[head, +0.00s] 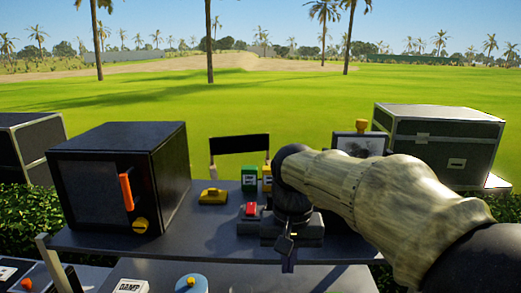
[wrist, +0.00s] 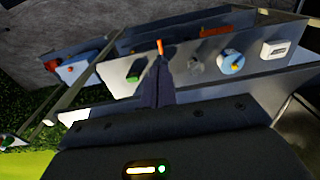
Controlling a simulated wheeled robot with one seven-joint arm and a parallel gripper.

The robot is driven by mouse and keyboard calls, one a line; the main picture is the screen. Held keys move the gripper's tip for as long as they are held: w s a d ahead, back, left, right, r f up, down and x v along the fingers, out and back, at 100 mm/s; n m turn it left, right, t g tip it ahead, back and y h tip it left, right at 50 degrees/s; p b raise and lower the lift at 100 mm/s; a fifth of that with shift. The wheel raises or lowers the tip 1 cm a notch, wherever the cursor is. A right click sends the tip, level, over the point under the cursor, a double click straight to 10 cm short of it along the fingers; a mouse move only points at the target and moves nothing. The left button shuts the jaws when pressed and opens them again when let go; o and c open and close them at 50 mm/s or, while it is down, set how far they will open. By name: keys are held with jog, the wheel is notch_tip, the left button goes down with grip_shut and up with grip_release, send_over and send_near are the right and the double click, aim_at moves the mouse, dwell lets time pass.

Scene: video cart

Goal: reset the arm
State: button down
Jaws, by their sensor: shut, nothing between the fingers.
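My arm reaches in from the right in the head view, its forearm wrapped in a pale streaked cover. My gripper (head: 288,264) points down at the front edge of the dark cart top (head: 220,243). Its fingers are together with nothing between them. In the wrist view the dark fingers (wrist: 154,92) stand up in the middle, over the lower part of the cart. Whether the gripper touches the cart edge cannot be told.
On the cart top stand a black box (head: 90,185) with an orange handle, a yellow block (head: 213,196), a green block (head: 249,177) and a red button (head: 251,209). Below are a white labelled block (head: 133,286) and a blue round piece (head: 191,284). A black case (head: 440,135) stands right.

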jog(key=s+d+f+b, duration=0.2)
jog(key=d+f, duration=0.1)
jog(key=f, duration=0.6)
jog(key=s+d+f+t+b, duration=0.1)
jog(key=s+d+f+b, duration=0.1)
jog(key=f, duration=0.7)
jog(key=s+d+f+t+b, duration=0.1)
jog(key=s+d+f+b, duration=0.2)
jog(key=f, duration=0.6)
jog(key=shift+d+f+b, duration=0.15)
jog(key=shift+d+b, duration=0.5)
jog(key=shift+d, duration=0.3)
